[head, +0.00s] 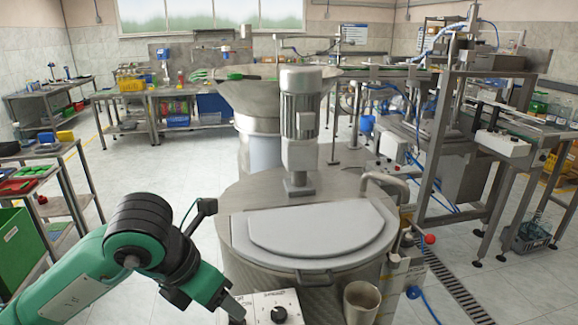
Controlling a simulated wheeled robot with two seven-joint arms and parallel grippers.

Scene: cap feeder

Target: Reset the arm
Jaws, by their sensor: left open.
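My left arm, green with black joints, comes in from the lower left. My left gripper (234,309) is at the bottom edge of the head view, seen from above and small. It is open, and I see nothing held in it. It is just left of a white control box (272,308) with a black knob; I cannot tell whether they touch. My right gripper is not in view.
A round metal feeder with a closed grey lid (315,232) and a motor (300,110) stands ahead. A metal cup (361,300) is at its front right. A metal shelf cart (40,185) and green bin (22,250) are left. Floor (150,185) between is clear.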

